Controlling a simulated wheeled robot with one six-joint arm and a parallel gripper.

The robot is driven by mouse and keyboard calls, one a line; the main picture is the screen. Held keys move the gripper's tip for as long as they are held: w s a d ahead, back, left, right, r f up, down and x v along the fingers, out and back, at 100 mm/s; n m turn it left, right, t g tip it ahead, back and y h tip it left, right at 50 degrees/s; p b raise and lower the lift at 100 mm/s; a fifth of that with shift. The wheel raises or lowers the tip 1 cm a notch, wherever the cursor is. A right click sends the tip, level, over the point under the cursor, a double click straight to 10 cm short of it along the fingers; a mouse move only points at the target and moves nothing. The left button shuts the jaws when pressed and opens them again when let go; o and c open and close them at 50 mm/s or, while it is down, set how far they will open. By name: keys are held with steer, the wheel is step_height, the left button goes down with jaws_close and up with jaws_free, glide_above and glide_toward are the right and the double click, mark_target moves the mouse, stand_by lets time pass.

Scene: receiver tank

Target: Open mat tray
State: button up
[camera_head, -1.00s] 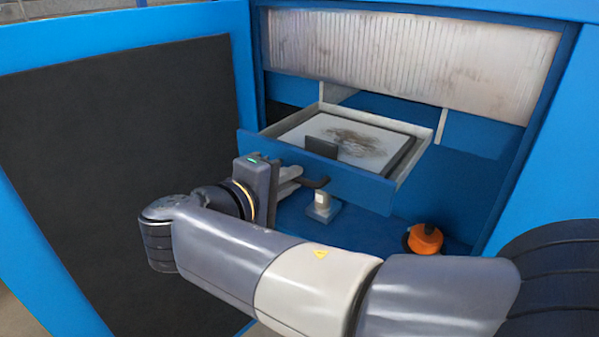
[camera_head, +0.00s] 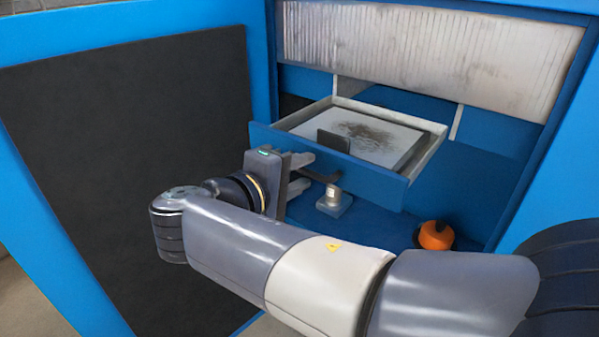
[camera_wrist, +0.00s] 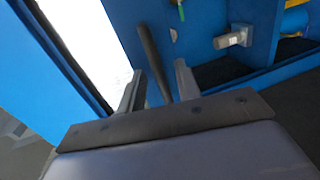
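The mat tray is a drawer with a blue front panel (camera_head: 370,183), pale side walls and a light mat (camera_head: 360,137) with a dark smudge inside. It is slid out of the blue cabinet. A dark bar handle (camera_head: 322,176) sticks out from its front. My gripper (camera_head: 302,174) is at the handle, in front of the panel's left half. Its two fingers stand apart. In the wrist view the dark handle (camera_wrist: 153,60) runs between the fingers of my gripper (camera_wrist: 158,88), with visible gaps beside it.
A small grey-white fitting (camera_head: 334,203) stands below the tray front. An orange knob-like object (camera_head: 435,236) sits on the blue floor at right. A large dark panel (camera_head: 125,170) in a blue frame stands at left. A ribbed metal sheet (camera_head: 430,60) hangs above the tray.

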steer(key=v, duration=1)
steer(key=shift+s+a, duration=0.2)
steer(key=shift+s, duration=0.1)
steer(key=x, duration=1.1)
steer(key=shift+r, duration=0.1)
